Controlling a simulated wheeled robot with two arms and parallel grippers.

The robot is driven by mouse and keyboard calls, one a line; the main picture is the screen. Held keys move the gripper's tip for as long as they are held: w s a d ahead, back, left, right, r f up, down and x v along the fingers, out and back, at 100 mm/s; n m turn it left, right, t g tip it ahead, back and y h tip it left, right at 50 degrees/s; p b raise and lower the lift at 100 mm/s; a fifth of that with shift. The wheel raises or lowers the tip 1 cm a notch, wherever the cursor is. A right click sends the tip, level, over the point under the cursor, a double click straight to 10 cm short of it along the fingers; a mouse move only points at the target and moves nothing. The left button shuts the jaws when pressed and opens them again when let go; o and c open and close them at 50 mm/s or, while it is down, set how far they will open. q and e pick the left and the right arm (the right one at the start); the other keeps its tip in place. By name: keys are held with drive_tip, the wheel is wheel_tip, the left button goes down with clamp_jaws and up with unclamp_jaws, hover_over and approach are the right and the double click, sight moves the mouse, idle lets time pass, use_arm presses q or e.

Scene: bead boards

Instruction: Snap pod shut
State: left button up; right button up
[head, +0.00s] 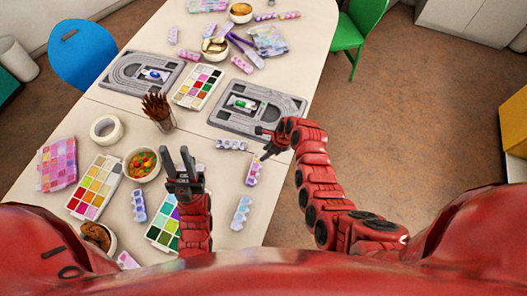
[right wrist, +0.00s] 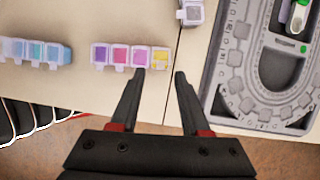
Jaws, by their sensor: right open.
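A bead pod strip (right wrist: 130,56) with pink, magenta, purple and yellow compartments lies on the table in the right wrist view. It appears as a small pinkish strip (head: 252,172) in the head view. My right gripper (head: 266,143) is open and empty. My left gripper (head: 177,153) is open and empty above the table, left of the strip.
Another strip with teal and blue compartments (right wrist: 35,52) lies to the left. A grey strip (head: 231,145) lies near the grey bead board (head: 288,104).

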drive_tip(key=shift+x, duration=1.1)
clamp_jaws()
